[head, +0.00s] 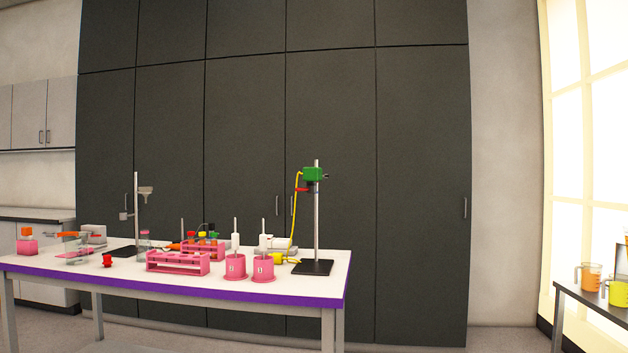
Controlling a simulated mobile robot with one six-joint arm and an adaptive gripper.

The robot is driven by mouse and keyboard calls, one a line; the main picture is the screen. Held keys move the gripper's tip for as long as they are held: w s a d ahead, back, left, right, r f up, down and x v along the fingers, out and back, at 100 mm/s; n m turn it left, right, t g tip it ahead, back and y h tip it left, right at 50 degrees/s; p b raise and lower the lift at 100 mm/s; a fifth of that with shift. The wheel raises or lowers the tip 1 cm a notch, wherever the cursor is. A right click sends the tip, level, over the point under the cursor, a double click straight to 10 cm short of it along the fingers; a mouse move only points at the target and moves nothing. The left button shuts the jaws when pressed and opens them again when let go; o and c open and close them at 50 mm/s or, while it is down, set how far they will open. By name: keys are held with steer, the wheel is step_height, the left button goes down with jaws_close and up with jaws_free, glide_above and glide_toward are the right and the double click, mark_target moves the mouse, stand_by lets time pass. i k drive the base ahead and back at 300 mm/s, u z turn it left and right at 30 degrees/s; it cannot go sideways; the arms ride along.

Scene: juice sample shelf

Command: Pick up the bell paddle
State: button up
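No object in the head view can be told for certain as the bell paddle. Two white pieces with thin upright rods stand at two pink holders on the table's right half: a left one (235,240) and a right one (263,241). The left pink holder (236,267) and the right pink holder (263,268) are round with a wide base, and each bears a small white label too small to read. Whether the white pieces stand in the holders or behind them is unclear. My gripper is not in view.
The white table (120,281) has a purple edge. A stand with a green head (313,174) and yellow cord rises at its right end. A pink rack (178,262) stands mid-table. Another table (594,301) at far right bears jugs. Floor between the tables looks clear.

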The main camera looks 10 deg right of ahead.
mark_target(263, 237)
steer(key=i, duration=0.9)
steer(key=z, duration=0.05)
